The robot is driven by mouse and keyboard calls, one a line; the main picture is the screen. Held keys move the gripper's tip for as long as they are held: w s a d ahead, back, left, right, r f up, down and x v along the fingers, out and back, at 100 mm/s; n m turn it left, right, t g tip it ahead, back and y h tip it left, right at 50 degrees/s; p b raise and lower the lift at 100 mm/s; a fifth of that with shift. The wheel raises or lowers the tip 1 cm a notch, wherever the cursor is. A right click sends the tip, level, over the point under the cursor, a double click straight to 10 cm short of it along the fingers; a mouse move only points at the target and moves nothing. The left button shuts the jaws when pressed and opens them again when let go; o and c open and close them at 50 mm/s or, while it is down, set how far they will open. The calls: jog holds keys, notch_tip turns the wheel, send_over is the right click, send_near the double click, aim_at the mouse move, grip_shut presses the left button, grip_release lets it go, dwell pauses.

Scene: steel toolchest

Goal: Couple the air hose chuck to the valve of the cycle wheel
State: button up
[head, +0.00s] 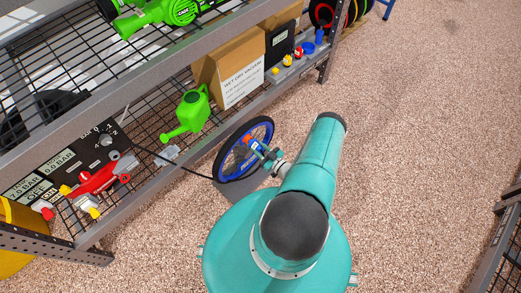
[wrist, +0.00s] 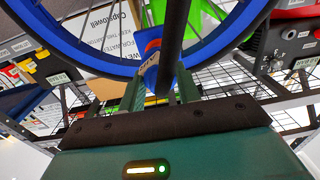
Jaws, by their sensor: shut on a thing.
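The cycle wheel (head: 219,165) stands upright at the shelf's front edge, with a black tyre and blue rim. In the wrist view its blue rim (wrist: 75,50) arcs across the top. My gripper (head: 262,153) is beside the wheel and shut on the air hose chuck. The chuck (wrist: 151,70) is blue with an orange end (wrist: 152,46) and sits between my fingers (wrist: 160,92), its orange end overlapping the rim in the picture. The black hose (wrist: 175,35) runs up in front of it. I cannot make out the valve or whether the chuck touches it.
A panel with pressure readouts (head: 60,160) and a red tool (head: 97,180) are on the left of the lower wire shelf. A green can (head: 188,115) and a cardboard vacuum box (head: 228,68) stand behind the wheel. The speckled floor (head: 425,130) to the right is clear.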

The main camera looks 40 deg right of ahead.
jog(key=shift+w, duration=0.7)
jog(key=o, duration=1.3)
jog(key=shift+c, duration=0.2)
jog(key=s, duration=1.3)
jog(key=shift+s+d, duration=0.35)
jog(key=shift+s, duration=0.05)
